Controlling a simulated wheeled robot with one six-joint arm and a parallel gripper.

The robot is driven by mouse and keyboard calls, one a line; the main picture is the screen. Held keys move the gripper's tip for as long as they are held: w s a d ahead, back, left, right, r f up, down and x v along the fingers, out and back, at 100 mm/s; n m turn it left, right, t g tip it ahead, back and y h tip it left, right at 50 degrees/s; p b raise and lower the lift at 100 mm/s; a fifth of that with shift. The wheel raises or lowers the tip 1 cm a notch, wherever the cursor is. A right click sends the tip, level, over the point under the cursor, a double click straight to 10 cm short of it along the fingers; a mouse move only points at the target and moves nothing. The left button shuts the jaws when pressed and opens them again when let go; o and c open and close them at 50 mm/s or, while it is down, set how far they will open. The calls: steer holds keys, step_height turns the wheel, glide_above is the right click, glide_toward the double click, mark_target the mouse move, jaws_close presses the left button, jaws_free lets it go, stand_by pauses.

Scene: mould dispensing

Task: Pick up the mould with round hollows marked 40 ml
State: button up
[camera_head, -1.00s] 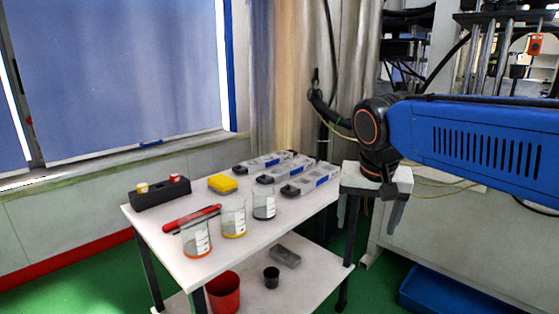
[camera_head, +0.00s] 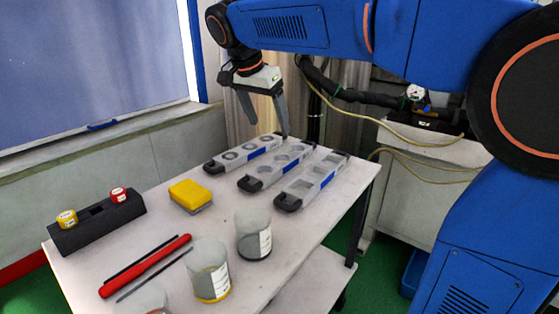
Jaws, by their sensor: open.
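Three long grey moulds with black ends and blue side strips lie side by side on the white table. The left mould (camera_head: 243,153) has round, dark-looking hollows. The middle mould (camera_head: 276,168) has hollows that look round or many-sided; I cannot tell which. The right mould (camera_head: 314,182) has square hollows. The volume marks are too small to read. My gripper (camera_head: 270,129) is open and empty, fingers pointing down, near the far end of the left mould. It looks to be above the mould; I cannot tell if it touches.
The white table (camera_head: 150,215) also holds a yellow sponge-like block (camera_head: 190,194), a black holder (camera_head: 95,224) with yellow- and red-capped vials, a red tool (camera_head: 146,266) and several beakers, including a grey-filled one (camera_head: 254,236). A window and wall stand behind at left.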

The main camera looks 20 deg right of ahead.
glide_toward(281, 156)
steer(key=s+f, duration=0.2)
steer(key=s, duration=0.1)
steer(key=shift+s+d+f, duration=0.1)
steer(key=shift+s+f, duration=0.05)
steer(key=shift+f, duration=0.05)
steer(key=shift+w+x, duration=0.15)
steer(key=shift+x, duration=1.2)
steer(key=shift+w+x, duration=0.1)
steer(key=shift+x, duration=1.25)
steer(key=shift+r, duration=0.15)
steer(key=c, duration=1.9)
